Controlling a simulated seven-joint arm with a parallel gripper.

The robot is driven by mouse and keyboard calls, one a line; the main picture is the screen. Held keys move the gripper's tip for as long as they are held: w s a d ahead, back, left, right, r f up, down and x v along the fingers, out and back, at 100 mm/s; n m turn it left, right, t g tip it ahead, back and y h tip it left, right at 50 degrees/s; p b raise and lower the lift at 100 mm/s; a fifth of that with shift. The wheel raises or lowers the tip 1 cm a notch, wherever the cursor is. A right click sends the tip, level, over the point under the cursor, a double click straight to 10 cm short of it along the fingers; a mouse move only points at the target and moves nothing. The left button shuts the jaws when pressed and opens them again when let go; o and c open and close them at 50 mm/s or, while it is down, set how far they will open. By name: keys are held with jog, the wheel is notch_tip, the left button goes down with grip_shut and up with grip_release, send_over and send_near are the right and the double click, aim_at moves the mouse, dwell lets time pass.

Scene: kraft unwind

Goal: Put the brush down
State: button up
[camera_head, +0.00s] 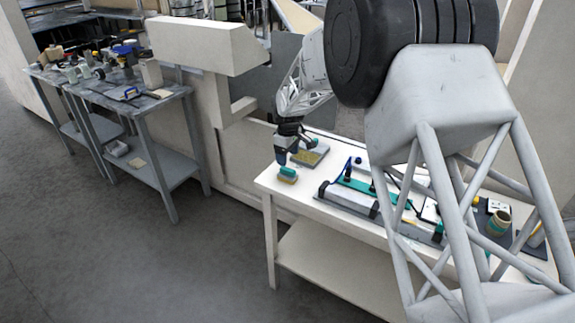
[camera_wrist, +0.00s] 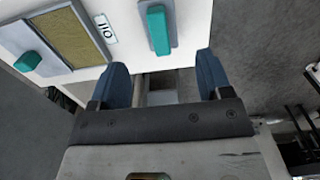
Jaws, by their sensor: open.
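A small teal-topped block that looks like the brush (camera_head: 288,173) rests on the white table near its left front corner. In the wrist view a teal handle on a grey base (camera_wrist: 158,28) lies at the top middle, beyond my fingertips and apart from them. My gripper (camera_head: 281,157) is at the left end of the table. In the wrist view its two blue fingers (camera_wrist: 163,78) are spread with nothing between them. I cannot see bristles. A second teal handle (camera_wrist: 27,61) is on a grey-framed tray with a tan pad (camera_wrist: 62,36).
The tray also shows on the white table (camera_head: 312,157). A long grey and teal device (camera_head: 350,197) lies to its right. Farther right stands a round spool (camera_head: 498,222), partly behind my arm. A cluttered grey bench (camera_head: 115,96) stands far left, with open floor before it.

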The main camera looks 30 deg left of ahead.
aim_at(289, 169)
jog(key=shift+r, duration=1.6)
jog(key=s+d+r+m, duration=0.25)
jog(key=d+r, duration=0.45)
jog(key=d, duration=0.5)
jog(key=s+d+r+m+t, duration=0.1)
jog(key=s+d+r+m, duration=0.15)
jog(key=d+r, duration=0.7)
jog(key=s+d+r+m, duration=0.1)
jog(key=d+r+m, duration=0.2)
jog(key=d, duration=1.3)
jog(key=s+d+r+m, duration=0.3)
jog(key=s+d+m, duration=0.2)
jog(key=s+d, duration=0.95)
jog(key=s+d+f+m, duration=0.1)
jog(key=s+d+m, duration=0.1)
jog(key=s+d, duration=0.4)
jog(key=s+d+f+m+t, duration=0.1)
jog(key=s+d+f+m, duration=0.1)
jog(key=s+d, duration=0.5)
jog(key=s+m, duration=0.1)
jog(key=s, duration=0.3)
jog(key=shift+s+f+t, duration=0.25)
jog(key=shift+f+t, duration=0.05)
